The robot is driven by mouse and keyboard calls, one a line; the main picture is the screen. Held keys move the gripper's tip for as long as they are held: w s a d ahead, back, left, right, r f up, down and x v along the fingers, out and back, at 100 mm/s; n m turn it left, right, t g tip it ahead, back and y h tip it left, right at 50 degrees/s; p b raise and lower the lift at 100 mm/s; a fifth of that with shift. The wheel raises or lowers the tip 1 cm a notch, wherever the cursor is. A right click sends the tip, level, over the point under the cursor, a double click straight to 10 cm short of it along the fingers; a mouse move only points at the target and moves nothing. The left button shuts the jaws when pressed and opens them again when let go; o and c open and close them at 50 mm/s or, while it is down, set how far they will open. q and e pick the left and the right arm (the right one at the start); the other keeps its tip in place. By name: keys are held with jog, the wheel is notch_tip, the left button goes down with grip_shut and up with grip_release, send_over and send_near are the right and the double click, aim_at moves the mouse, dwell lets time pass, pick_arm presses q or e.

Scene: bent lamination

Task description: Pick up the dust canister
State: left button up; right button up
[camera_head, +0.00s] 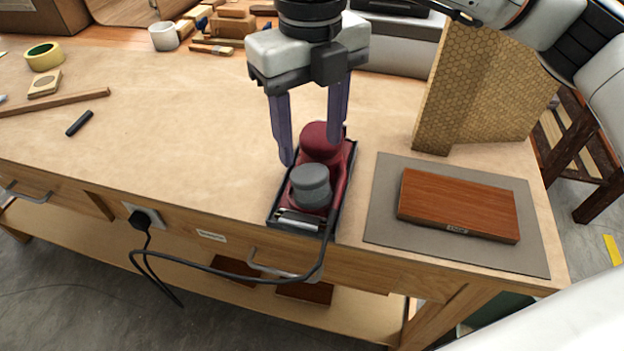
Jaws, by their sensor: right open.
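A sander (317,180) stands on the workbench near its front edge, in a dark shallow tray. It has a dark red rounded part (320,138) at the back and a grey ribbed cylinder (310,187) in front. The frame does not show for certain which of the two is the dust canister. My right gripper (311,152) points down from above, open, with its purple fingers on either side of the red rounded part. I cannot tell whether a finger touches it. My left gripper is not in view.
A black cord (328,247) hangs from the sander over the front edge to a socket. Right of it, a brown wooden block (457,205) lies on a grey mat (390,228). A tall honeycomb-patterned panel (480,85) stands behind. The bench (170,140) left of the sander is mostly clear.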

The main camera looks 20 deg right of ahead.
aim_at(309, 173)
notch_tip(309, 173, down, 8)
jog(key=shift+a+f+p, duration=0.1)
jog(key=shift+f+p, duration=0.15)
jog(key=shift+p, duration=0.45)
jog(key=c, duration=0.6)
jog(key=shift+r, duration=0.1)
